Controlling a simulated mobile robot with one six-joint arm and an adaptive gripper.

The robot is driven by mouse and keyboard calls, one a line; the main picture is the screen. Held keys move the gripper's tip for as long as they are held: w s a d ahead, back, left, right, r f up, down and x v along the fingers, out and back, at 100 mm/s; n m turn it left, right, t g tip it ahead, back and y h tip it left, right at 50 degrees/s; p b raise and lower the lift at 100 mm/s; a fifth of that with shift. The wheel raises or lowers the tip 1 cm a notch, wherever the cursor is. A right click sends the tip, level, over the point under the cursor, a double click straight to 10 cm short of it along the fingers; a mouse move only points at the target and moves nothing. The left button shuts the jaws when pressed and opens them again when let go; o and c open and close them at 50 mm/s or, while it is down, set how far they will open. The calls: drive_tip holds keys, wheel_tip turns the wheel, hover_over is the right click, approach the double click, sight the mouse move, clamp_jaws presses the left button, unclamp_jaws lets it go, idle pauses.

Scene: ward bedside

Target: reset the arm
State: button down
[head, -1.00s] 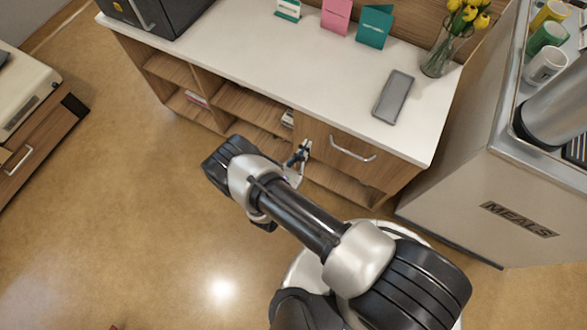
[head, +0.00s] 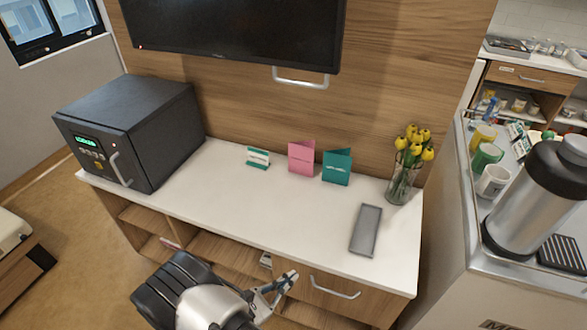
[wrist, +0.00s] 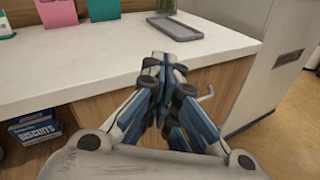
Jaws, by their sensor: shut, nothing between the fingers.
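My gripper (head: 277,286) is in front of the wooden cabinet, below the edge of its white top, in the head view. In the wrist view my gripper (wrist: 165,62) has its fingers together with nothing between them. The arm is folded low at the bottom of the head view, and most of it is cut off by the frame. No object is in contact with the fingers as far as I can see.
The white countertop (head: 290,228) holds a dark safe (head: 130,130), cards, a grey tray (head: 366,230) and a vase of yellow tulips (head: 403,175). A metal meals cart with cups and an urn (head: 540,200) stands at right. A biscuits box (wrist: 35,135) sits on a shelf.

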drive_tip(key=s+d+r+m+g+y, duration=0.1)
drive_tip(key=s+d+r+m+g, duration=0.1)
drive_tip(key=d+r+m+g, duration=0.7)
drive_tip(key=s+d+r+m+g+y, duration=0.15)
drive_tip(key=d+r+m, duration=0.25)
drive_tip(key=r, duration=0.8)
drive_tip(key=s+d+r+m+t+y, duration=0.3)
drive_tip(key=s+r+m+y, duration=0.6)
drive_tip(key=s+r+m, duration=0.2)
drive_tip(key=shift+s+r, duration=1.25)
drive_tip(key=shift+s, duration=0.25)
drive_tip(key=shift+t+y, duration=0.25)
